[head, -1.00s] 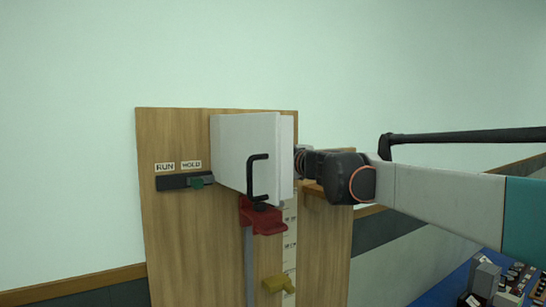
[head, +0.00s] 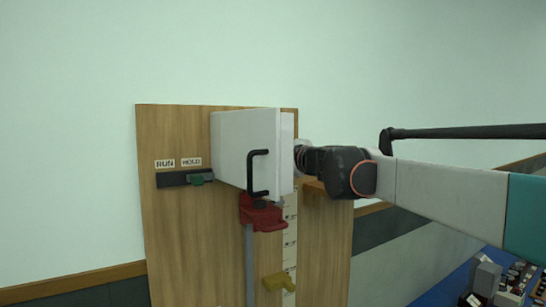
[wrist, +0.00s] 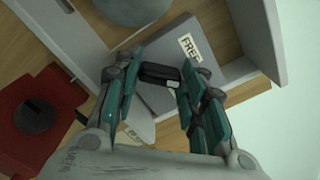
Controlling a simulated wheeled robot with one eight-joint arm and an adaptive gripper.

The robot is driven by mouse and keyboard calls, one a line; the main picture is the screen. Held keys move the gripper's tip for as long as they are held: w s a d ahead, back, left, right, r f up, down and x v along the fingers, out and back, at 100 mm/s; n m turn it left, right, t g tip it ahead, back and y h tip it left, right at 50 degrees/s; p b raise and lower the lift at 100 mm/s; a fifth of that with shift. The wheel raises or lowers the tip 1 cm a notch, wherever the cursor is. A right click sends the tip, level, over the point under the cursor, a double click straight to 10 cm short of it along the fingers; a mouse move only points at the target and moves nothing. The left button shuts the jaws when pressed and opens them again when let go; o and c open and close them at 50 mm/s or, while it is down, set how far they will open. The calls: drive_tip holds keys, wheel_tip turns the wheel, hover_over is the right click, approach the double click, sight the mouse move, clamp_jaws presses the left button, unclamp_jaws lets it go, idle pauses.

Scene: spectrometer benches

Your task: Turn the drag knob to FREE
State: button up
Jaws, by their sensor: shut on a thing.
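The drag knob, a dark bar-shaped grip (wrist: 160,75), sits in front of a grey block (wrist: 196,36) in the wrist view. A FREE label (wrist: 189,46) is on that block, up and right of the knob. My gripper (wrist: 160,72) has its teal fingers on both sides of the knob and is shut on it. Part of the knob is hidden by the fingers. In the head view, a white housing with a panel (head: 248,150) and black handle hides the knob and my fingertips. Other setting labels cannot be read.
A red bracket (head: 262,215) with a dark knob sits below the housing; it is also at the left of the wrist view (wrist: 22,142). A green slider (head: 197,180) is near the HOLD label. A yellow piece (head: 279,282) sits lower on the wooden board (head: 175,240).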

drive_tip(key=shift+n+b, duration=0.8)
drive_tip(key=shift+n, duration=3.8)
drive_tip(key=o, duration=1.1)
drive_tip(key=shift+c, duration=0.2)
drive_tip(key=v, duration=0.7)
drive_tip(key=shift+s+d, duration=0.15)
drive_tip(key=shift+s, duration=0.1)
